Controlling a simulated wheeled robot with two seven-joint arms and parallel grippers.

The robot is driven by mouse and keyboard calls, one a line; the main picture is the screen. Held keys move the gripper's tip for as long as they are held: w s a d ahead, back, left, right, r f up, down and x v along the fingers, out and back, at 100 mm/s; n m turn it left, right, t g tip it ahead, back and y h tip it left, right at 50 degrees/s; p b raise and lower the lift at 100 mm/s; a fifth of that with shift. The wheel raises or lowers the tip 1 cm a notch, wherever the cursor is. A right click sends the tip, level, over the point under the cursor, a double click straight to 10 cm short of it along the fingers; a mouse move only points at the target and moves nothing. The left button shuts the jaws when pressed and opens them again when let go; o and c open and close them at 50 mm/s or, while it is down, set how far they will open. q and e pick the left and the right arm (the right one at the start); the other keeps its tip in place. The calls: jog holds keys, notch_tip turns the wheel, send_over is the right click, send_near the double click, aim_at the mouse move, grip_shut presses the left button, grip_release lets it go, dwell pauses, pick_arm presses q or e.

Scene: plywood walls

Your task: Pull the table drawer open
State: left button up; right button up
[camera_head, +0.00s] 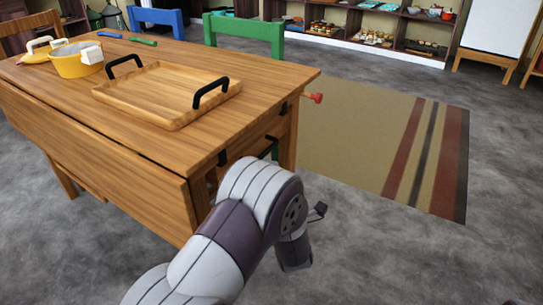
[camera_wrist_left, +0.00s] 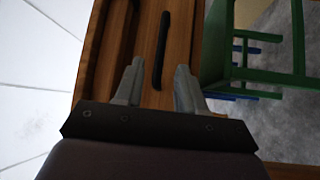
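The wooden table (camera_head: 110,125) is at the left of the head view. A black bar handle (camera_head: 271,149) is on its near end, partly hidden behind my arm. In the left wrist view the handle (camera_wrist_left: 162,50) runs lengthwise along a wooden face, which looks like the drawer front (camera_wrist_left: 183,40). My left gripper (camera_wrist_left: 160,67) is open, with one finger on each side of the handle's lower part in the picture. I see no finger touching the handle, and the depth between them is unclear. The left fingers are hidden in the head view. My right gripper is not in view.
A wooden tray (camera_head: 150,102) with black handles and a yellow pot (camera_head: 76,66) stand on the table. Green (camera_head: 245,32) and blue (camera_head: 157,20) chairs are at its far side. The floor right of my arm is clear, with a striped rug (camera_head: 360,130).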

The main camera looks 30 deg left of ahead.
aim_at(265, 151)
pick_arm(q)
jog(key=b+x, duration=0.1)
jog(key=x, duration=0.3)
jog(key=b+x, duration=0.1)
jog(key=x, duration=0.2)
jog(key=shift+w+a+f, duration=0.2)
jog(key=shift+w+a, duration=0.05)
jog(key=shift+a, duration=0.05)
jog(key=shift+w+a+r, duration=0.25)
jog(key=shift+w+a, duration=0.1)
jog(key=shift+w, duration=0.15)
grip_shut()
